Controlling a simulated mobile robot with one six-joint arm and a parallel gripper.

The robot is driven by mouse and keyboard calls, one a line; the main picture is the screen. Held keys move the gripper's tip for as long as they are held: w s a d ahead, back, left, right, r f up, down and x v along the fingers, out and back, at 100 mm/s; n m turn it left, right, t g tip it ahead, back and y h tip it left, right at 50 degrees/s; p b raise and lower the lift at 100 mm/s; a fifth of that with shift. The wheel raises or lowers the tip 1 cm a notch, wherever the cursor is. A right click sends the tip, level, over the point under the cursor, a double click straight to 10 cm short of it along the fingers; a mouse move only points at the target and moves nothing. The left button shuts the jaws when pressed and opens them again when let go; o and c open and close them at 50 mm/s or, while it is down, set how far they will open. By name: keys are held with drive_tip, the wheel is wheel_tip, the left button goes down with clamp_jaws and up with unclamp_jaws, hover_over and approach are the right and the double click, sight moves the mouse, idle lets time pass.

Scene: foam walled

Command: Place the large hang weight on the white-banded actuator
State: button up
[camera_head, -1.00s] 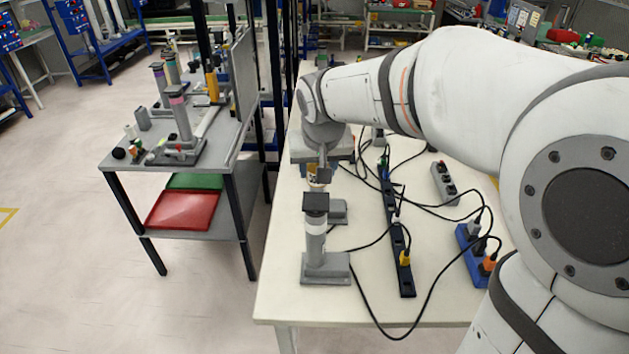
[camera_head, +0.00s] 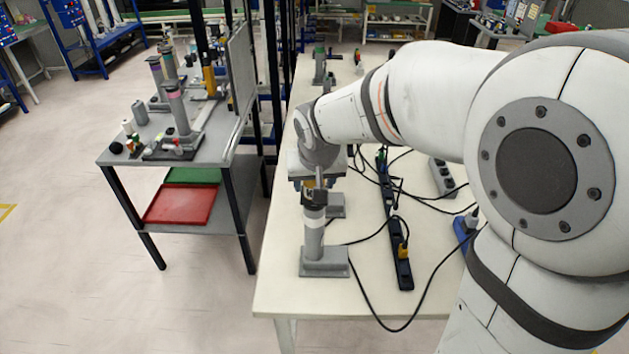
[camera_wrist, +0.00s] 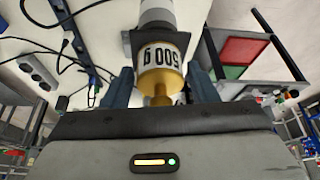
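The white-banded actuator (camera_head: 314,238) stands upright at the near left of the white table, on a grey base with a dark top plate. My gripper (camera_head: 315,184) is directly over its top, pointing down. The actuator's dark plate (camera_wrist: 128,44) and grey column show just beyond the weight. Whether the weight touches the plate cannot be told. In the head view the weight is mostly hidden.
A second grey base (camera_head: 335,206) stands just behind the actuator. A black power strip (camera_head: 400,270) and loose cables lie to the right. A grey side table (camera_head: 140,158) with other actuators stands left, with a red tray (camera_head: 180,205) on its lower shelf.

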drive_tip(key=shift+o, duration=1)
drive_tip(key=shift+s+r, duration=0.1)
drive_tip(key=shift+r, duration=0.45)
drive_tip(key=a+v, duration=0.1)
drive_tip(key=v, duration=1)
drive_tip(key=s+d+f, duration=0.4)
drive_tip(key=s+d, duration=0.3)
drive_tip(key=s+d+f+m+g, duration=0.1)
drive_tip(key=s+d+f, duration=0.4)
drive_tip(key=s+d, duration=0.3)
drive_tip(key=shift+f+h+b, duration=0.3)
drive_tip(key=shift+s, duration=0.1)
